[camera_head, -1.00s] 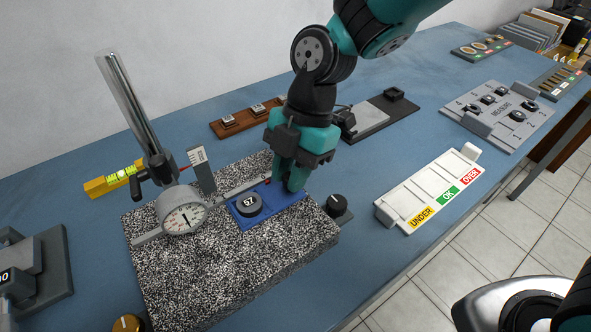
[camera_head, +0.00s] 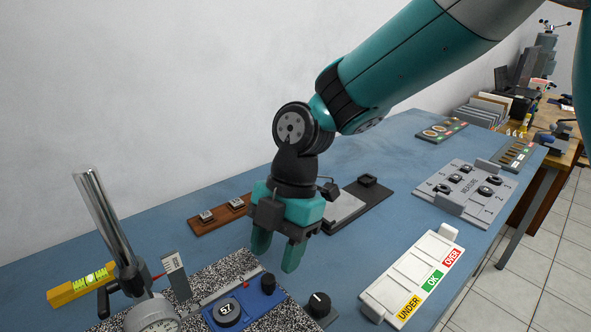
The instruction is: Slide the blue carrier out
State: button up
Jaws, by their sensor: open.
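The blue carrier (camera_head: 251,300) lies on the speckled granite plate (camera_head: 226,270), beside a grey rail. It bears a dark round piece marked 67 (camera_head: 228,311) and a small dark blue knob (camera_head: 268,284). My gripper (camera_head: 276,259) points down with its teal fingers apart and empty. It is just above and behind the knob in the picture, and appears clear of the carrier. The dial gauge (camera_head: 153,317) on its metal post stands left of the carrier, cut by the lower edge.
A black knob (camera_head: 319,304) sits right of the plate. A white tray marked UNDER, OK, OVER (camera_head: 395,287) lies further right. A yellow level (camera_head: 82,284) is at left. A brown rack (camera_head: 205,226) and a grey-and-black block (camera_head: 345,209) stand behind. Blue bench is clear between.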

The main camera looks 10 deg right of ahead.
jog(key=p+v, duration=0.1)
jog(key=v, duration=1.2)
jog(key=shift+r+p, duration=0.15)
jog(key=shift+p, duration=0.2)
jog(key=shift+d, duration=0.1)
jog(key=s+d+m+t+p, duration=0.1)
jog(key=s+d+m, duration=0.1)
jog(key=s+m, duration=0.3)
jog(key=s+d+m+t, duration=0.1)
jog(key=s+d+m, duration=0.2)
jog(key=s+m, duration=0.2)
jog(key=s+d+m+t+y+p, duration=0.1)
jog(key=s+m, duration=0.4)
jog(key=m, duration=0.5)
jog(key=shift+s+d+f+p, duration=0.3)
jog(key=shift+d+p, duration=0.05)
jog(key=shift+d, duration=0.45)
